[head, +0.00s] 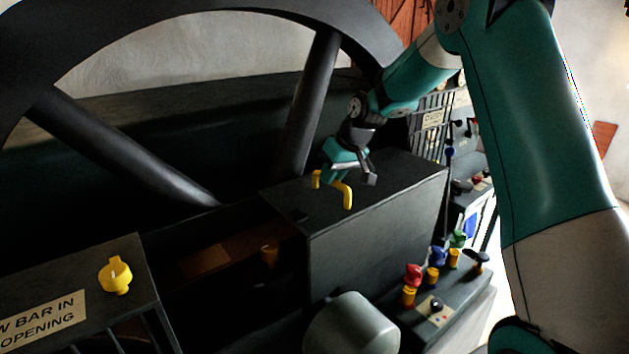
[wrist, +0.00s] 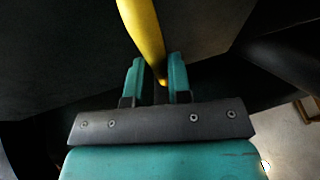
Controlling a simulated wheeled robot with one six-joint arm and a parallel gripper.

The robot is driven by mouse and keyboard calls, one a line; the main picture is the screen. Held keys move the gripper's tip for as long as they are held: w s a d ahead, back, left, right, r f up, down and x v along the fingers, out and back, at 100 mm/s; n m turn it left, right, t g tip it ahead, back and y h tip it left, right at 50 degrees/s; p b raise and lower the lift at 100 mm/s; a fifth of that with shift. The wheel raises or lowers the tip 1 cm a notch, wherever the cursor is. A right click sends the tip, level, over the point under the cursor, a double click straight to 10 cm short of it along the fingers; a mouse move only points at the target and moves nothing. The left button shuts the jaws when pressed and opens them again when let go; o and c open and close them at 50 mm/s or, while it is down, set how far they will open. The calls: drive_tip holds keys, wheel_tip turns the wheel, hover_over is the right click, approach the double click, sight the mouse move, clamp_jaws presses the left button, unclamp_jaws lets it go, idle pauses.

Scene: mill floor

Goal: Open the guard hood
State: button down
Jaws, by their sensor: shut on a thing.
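The guard hood appears to be the dark grey box-like cover (head: 375,235) right of centre in the head view. A curved yellow handle (head: 346,194) stands on its top. My gripper (head: 334,176) has come down on the handle from above. In the wrist view the yellow handle (wrist: 143,32) runs down between the two teal fingers of my gripper (wrist: 158,78), which are shut on it. The part of the handle between the fingers is partly hidden. I cannot tell whether the hood is raised at all.
A large dark spoked wheel (head: 296,110) rises close behind and left of the hood. A yellow knob (head: 115,276) sits on a panel at the lower left, beside a partly cut-off label (head: 50,322). A control box (head: 436,306) with coloured knobs stands at the lower right.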

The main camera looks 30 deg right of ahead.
drive_tip(key=shift+d, duration=0.5)
drive_tip(key=c, duration=1.1)
unclamp_jaws()
drive_tip(key=shift+o, duration=0.2)
drive_tip(key=b+v, duration=0.2)
drive_tip(key=v, duration=1.5)
drive_tip(key=shift+r+b, duration=0.2)
drive_tip(key=shift+b, duration=0.15)
